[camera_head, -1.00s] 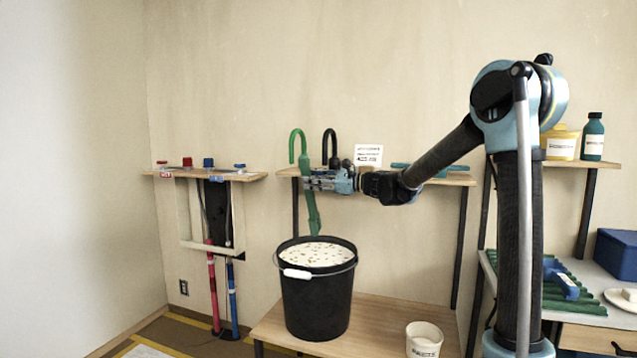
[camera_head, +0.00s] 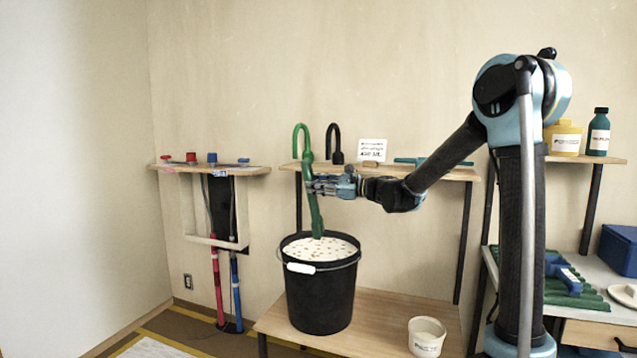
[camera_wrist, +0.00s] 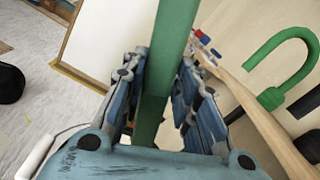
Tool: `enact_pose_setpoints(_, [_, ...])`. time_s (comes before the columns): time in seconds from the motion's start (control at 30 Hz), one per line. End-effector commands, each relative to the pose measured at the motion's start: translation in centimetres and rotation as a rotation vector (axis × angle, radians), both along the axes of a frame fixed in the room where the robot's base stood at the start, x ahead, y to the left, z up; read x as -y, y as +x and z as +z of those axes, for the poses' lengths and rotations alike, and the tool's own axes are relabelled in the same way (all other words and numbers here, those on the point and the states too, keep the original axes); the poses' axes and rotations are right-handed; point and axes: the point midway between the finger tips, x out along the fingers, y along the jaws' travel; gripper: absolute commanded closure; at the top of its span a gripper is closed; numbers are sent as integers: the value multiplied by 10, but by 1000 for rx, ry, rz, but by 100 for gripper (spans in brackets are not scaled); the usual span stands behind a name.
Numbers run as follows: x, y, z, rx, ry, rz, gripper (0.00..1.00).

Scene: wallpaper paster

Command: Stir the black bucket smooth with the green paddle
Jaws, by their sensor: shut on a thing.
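My gripper (camera_head: 313,187) is shut on the green paddle (camera_head: 314,212), holding it upright with a slight tilt above the black bucket (camera_head: 318,298). In the wrist view the green paddle (camera_wrist: 152,112) runs between the two blue fingers of my gripper (camera_wrist: 160,85). The bucket stands on a low wooden bench and is full nearly to the rim with pale, speckled paste (camera_head: 330,249). The paddle's lower end is at the far part of the bucket's mouth; I cannot tell whether it touches the paste. The bucket's white handle grip (camera_head: 300,268) hangs at the front.
A green hooked pipe (camera_head: 298,130) and a black one (camera_head: 333,135) stand at the back shelf (camera_head: 445,174), close to the gripper. A white sign (camera_head: 372,150) stands there too. A small white tub (camera_head: 426,337) sits right of the bucket on the wooden bench (camera_head: 375,310).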

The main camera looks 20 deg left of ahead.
Motion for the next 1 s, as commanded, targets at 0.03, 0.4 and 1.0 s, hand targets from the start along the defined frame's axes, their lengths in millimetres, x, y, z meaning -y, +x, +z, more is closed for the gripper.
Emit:
enact_pose_setpoints(0.03, [0, -2, -3, 0, 0, 0, 100])
enact_pose_setpoints(0.4, [-1, -5, -29, 0, 0, 0, 100])
enact_pose_setpoints(1.0, [1, 13, -74, 0, 1, 1, 100])
